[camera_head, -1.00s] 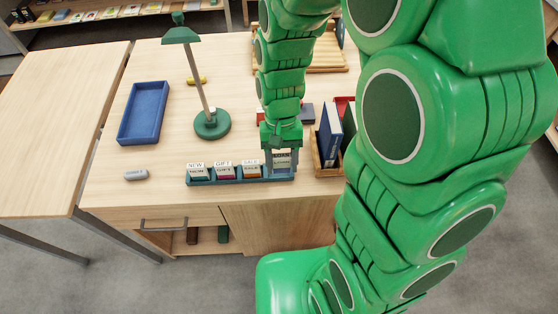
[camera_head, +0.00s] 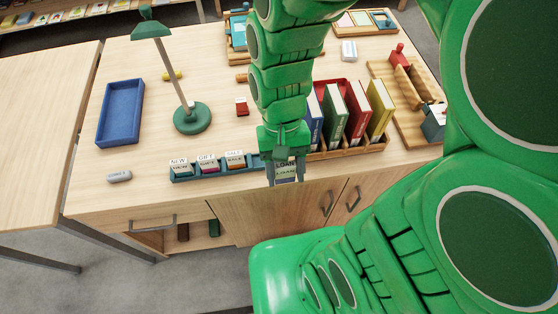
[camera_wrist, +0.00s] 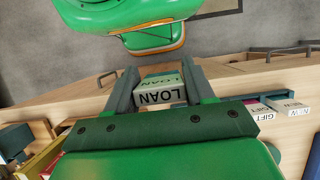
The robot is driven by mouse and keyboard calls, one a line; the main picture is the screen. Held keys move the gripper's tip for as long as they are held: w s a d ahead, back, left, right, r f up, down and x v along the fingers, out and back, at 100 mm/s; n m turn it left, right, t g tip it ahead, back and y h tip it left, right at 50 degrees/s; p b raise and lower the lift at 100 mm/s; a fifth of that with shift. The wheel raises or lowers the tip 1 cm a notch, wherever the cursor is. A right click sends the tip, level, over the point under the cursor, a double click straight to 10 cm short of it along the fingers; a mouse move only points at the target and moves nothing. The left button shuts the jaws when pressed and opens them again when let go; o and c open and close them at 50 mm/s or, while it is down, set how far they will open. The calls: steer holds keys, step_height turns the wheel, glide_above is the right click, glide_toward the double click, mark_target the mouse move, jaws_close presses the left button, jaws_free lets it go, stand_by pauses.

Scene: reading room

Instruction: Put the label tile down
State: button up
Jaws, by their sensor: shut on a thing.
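The label tile (camera_head: 285,173), a small pale block lettered LOAN, is between the two fingers of my gripper (camera_head: 285,172). It also shows in the wrist view (camera_wrist: 162,95), flanked by both fingers. In the head view, the gripper and tile appear near the table's front edge, to the right of the teal rack (camera_head: 220,171). The rack holds tiles lettered NEW (camera_head: 180,166), GIFT (camera_head: 207,163) and SALE (camera_head: 235,160). My gripper hides the rack's right end. I cannot tell the tile's height exactly.
A blue tray (camera_head: 120,113), a green lamp (camera_head: 192,118) and a grey block (camera_head: 119,177) are on the table's left. A wooden holder with upright books (camera_head: 357,115) stands close to the right of my gripper. Bare tabletop (camera_head: 130,158) lies left of the rack.

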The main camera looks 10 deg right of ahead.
mark_target(290, 164)
steer(key=shift+s+d+r, duration=0.2)
steer(key=shift+s+r, duration=0.2)
steer(key=shift+s, duration=0.25)
step_height(290, 164, up, 5)
steer(key=shift+f, duration=0.1)
steer(key=shift+w+d+r, duration=0.1)
steer(key=shift+w+r, duration=0.05)
steer(key=shift+w, duration=0.55)
steer(key=shift+w+d+r, duration=0.1)
steer(key=shift+w, duration=0.6)
steer(key=w+d+r, duration=0.1)
steer(key=w+d, duration=0.3)
steer(key=w, duration=0.5)
steer(key=w+d+r, duration=0.1)
steer(key=w+d, duration=0.2)
steer(key=w, duration=0.7)
steer(key=w+d+f, duration=0.3)
steer(key=w+d, duration=1.1)
steer(key=d, duration=0.1)
steer(key=f, duration=1.8)
steer(key=shift+s+a, duration=0.2)
steer(key=shift+s, duration=0.05)
